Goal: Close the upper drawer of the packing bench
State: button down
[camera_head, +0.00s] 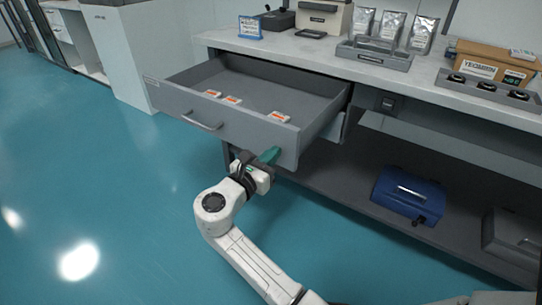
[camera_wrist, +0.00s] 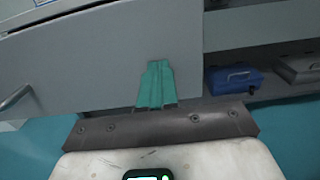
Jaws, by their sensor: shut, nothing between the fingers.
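The upper drawer (camera_head: 222,115) of the packing bench (camera_head: 425,75) is pulled far out. Its grey front, with a bar handle (camera_head: 202,121), faces the lower left. Several small orange-and-white boxes (camera_head: 232,100) lie inside it. My gripper (camera_head: 270,155) is at the right end of the drawer front, near its lower edge. Its green fingers are shut and empty. In the wrist view the drawer front (camera_wrist: 100,55) fills the upper left, and the fingertips (camera_wrist: 159,64) overlap its right part; I cannot tell whether they touch it. The handle (camera_wrist: 17,97) shows at the left edge.
Silver pouches (camera_head: 392,27) in a tray, a cardboard box (camera_head: 492,62) and a tray of dark round items (camera_head: 488,88) stand on the bench top. A blue case (camera_head: 408,195) and a grey case (camera_head: 512,238) sit on the lower shelf. The teal floor (camera_head: 100,190) at left is clear.

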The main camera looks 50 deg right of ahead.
jog(key=d, duration=0.1)
jog(key=p, duration=0.3)
send_near(303, 126)
jog(key=d+r, duration=0.1)
jog(key=s+d+r, duration=0.1)
jog(key=d+r, duration=0.1)
jog(key=s+d+r, duration=0.1)
jog(key=shift+s+d+r, duration=0.15)
jog(key=shift+s+d, duration=0.05)
jog(key=shift+s, duration=0.05)
jog(key=d+b, duration=0.2)
jog(key=d, duration=0.4)
jog(key=d+b, duration=0.2)
jog(key=d, duration=0.4)
jog(key=d+b, duration=0.2)
jog(key=d, duration=0.5)
jog(key=shift+w+d+b, duration=0.1)
jog(key=shift+w+b, duration=0.25)
jog(key=shift+w, duration=0.05)
jog(key=shift+d, duration=0.65)
jog(key=shift+w+b, duration=0.1)
jog(key=shift+b, duration=0.25)
jog(key=shift+r, duration=0.2)
